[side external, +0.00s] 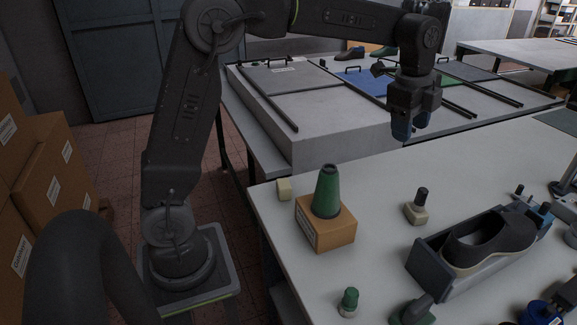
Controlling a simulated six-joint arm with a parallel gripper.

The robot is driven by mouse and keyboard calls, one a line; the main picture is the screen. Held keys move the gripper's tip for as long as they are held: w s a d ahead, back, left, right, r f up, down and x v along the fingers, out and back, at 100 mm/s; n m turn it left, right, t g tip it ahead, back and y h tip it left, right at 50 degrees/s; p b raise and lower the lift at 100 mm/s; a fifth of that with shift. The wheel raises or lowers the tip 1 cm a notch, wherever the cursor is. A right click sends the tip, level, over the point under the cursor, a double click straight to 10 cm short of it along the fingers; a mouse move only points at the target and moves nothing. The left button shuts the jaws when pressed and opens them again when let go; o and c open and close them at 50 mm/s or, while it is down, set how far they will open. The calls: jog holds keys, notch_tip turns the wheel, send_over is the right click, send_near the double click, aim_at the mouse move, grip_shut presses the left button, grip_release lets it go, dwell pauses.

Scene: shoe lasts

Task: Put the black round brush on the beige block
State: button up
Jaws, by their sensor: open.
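A small beige block (284,189) sits near the left edge of the grey-white table, left of a cardboard box. I cannot pick out the black round brush with certainty. A small beige bottle-like thing with a black round top (417,206) stands upright in the middle of the table. Small dark upright pieces (520,190) stand farther right, too small to tell apart. My gripper (412,126), with blue-tipped fingers, is open and empty. It points down, high above the back of the table, apart from everything on it.
A green cone (327,191) stands on the cardboard box (325,229). A raised grey bench (330,115) runs behind. The table between box and tray is mostly clear.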

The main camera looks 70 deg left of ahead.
jog(key=s+r+n+t, duration=0.25)
jog(key=s+n, duration=0.55)
jog(key=s, duration=0.7)
jog(key=s+f+n, duration=0.2)
jog(key=s+n, duration=0.1)
jog(key=s, duration=0.2)
jog(key=s+f+n+t, duration=0.1)
jog(key=s+f+n, duration=0.2)
jog(key=s, duration=0.3)
jog(key=shift+s+d+f+n, duration=0.2)
jog(key=shift+s+f+n, duration=0.1)
jog(key=shift+n, duration=0.3)
